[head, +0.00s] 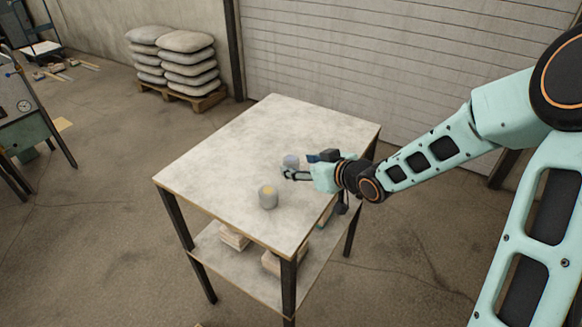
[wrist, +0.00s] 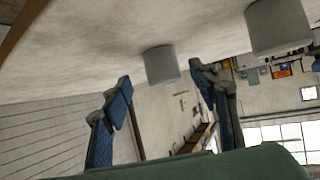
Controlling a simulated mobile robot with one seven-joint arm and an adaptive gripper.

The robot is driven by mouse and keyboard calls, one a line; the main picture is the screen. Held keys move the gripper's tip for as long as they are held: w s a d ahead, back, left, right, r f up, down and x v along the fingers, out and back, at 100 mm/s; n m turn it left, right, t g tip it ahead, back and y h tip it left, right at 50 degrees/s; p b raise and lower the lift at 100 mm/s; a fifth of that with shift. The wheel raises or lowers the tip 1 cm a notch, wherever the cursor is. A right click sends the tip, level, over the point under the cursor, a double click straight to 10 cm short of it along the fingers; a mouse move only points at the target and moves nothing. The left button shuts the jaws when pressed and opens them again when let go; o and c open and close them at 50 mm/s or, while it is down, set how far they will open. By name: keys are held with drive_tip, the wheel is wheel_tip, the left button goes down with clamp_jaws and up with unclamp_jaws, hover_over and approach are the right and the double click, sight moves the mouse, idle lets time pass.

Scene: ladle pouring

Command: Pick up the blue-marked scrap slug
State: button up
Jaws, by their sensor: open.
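A grey cylindrical slug with a bluish top (head: 291,161), the blue-marked one, stands upright on the table (head: 230,150), just behind my gripper's fingertips in the head view. A second grey slug with a yellow mark on top (head: 268,197) stands nearer the table's front. My gripper (head: 286,174) is open and empty, low over the table, reaching in from the right. In the wrist view the picture is tipped over. One slug (wrist: 161,65) shows beyond and between the open fingers (wrist: 160,80), apart from them. The other slug (wrist: 278,25) is at upper right. Their marks are hidden there.
The table's lower shelf (head: 210,247) holds pale stacked blocks (head: 234,237). Stacked sacks (head: 187,62) lie on a pallet by the back wall. A shutter door (head: 330,60) is behind the table. The table's left and back top are clear.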

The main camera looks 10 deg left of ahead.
sight(296, 164)
drive_tip(key=b+x, duration=0.1)
drive_tip(key=x, duration=0.3)
drive_tip(key=shift+a+f, duration=0.1)
drive_tip(key=shift+a, duration=0.25)
drive_tip(key=c, duration=1.4)
drive_tip(key=shift+c, duration=0.2)
drive_tip(key=shift+c, duration=0.2)
